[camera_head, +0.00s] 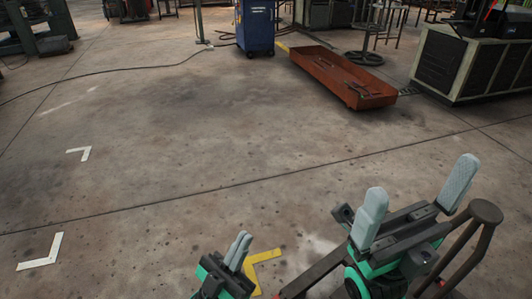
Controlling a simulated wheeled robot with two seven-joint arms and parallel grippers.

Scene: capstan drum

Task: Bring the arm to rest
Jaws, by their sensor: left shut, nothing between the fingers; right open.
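My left gripper (238,251) is low in the head view, left of my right gripper. Its two grey fingers are together with nothing between them. My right gripper (417,200) is at the lower right, its two pale fingers wide apart and empty. A dark brown tubular metal frame with a round top (486,211) stands beside and partly behind my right gripper. The lower parts of both arms are cut off by the bottom edge. I see no drum that I can make out.
White corner marks (42,252) and a yellow one (262,263) are on the concrete floor. A rust-red tray (335,75), a blue cabinet (255,27) and a dark-panelled machine (468,62) stand at the back. A black cable (110,72) crosses the far floor. The middle floor is clear.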

